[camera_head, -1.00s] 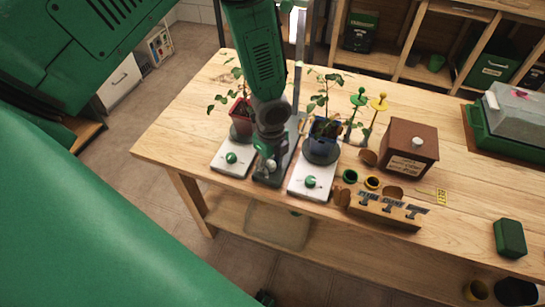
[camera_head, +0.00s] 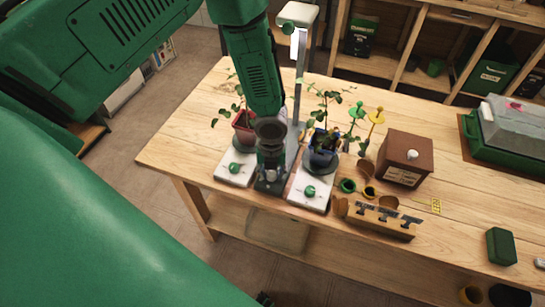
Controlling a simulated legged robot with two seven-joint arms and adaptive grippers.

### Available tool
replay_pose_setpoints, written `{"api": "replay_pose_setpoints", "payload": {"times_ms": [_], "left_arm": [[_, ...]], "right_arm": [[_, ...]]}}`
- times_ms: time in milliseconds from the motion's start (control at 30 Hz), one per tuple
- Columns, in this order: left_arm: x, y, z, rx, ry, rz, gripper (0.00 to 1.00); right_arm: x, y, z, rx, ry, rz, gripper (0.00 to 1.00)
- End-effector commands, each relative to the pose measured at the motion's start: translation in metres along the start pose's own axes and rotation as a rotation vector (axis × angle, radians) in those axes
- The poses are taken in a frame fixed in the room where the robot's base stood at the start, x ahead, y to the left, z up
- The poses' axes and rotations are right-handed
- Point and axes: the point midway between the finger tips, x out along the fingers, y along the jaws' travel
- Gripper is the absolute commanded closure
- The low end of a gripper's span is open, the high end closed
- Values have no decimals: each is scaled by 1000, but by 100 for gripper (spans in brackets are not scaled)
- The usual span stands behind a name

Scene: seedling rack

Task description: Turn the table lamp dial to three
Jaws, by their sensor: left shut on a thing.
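The table lamp has a tall grey post (camera_head: 301,75) and a pale head (camera_head: 297,17) at the top. Its dark grey base (camera_head: 263,187) lies between two white plant stands. My left gripper (camera_head: 270,176) points down at the front of this base and is shut on the lamp dial. The gripper covers the dial, so its pointer and numbers cannot be read. My right gripper is not in view.
White stands with green knobs flank the gripper: the left (camera_head: 234,168) under a red-potted plant, the right (camera_head: 310,191) under a blue-potted one. A wooden tool holder (camera_head: 380,221) and brown box (camera_head: 405,158) stand to the right. The table's front edge is close.

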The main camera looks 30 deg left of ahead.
Motion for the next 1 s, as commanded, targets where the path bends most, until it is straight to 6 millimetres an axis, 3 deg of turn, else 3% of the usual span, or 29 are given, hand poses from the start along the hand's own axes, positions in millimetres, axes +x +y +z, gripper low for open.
{"api": "replay_pose_setpoints", "payload": {"times_ms": [667, 700, 733, 1000], "left_arm": [[-2, 0, 0, 61, -2, -1, 100], [-2, 0, 0, 60, -2, -1, 62], [-2, 0, 0, 60, -2, -1, 52], [-1, -1, 0, 59, 0, -1, 52]], "right_arm": [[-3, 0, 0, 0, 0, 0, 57], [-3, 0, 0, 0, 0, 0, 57], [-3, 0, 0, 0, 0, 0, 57], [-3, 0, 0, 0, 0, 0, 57]]}}
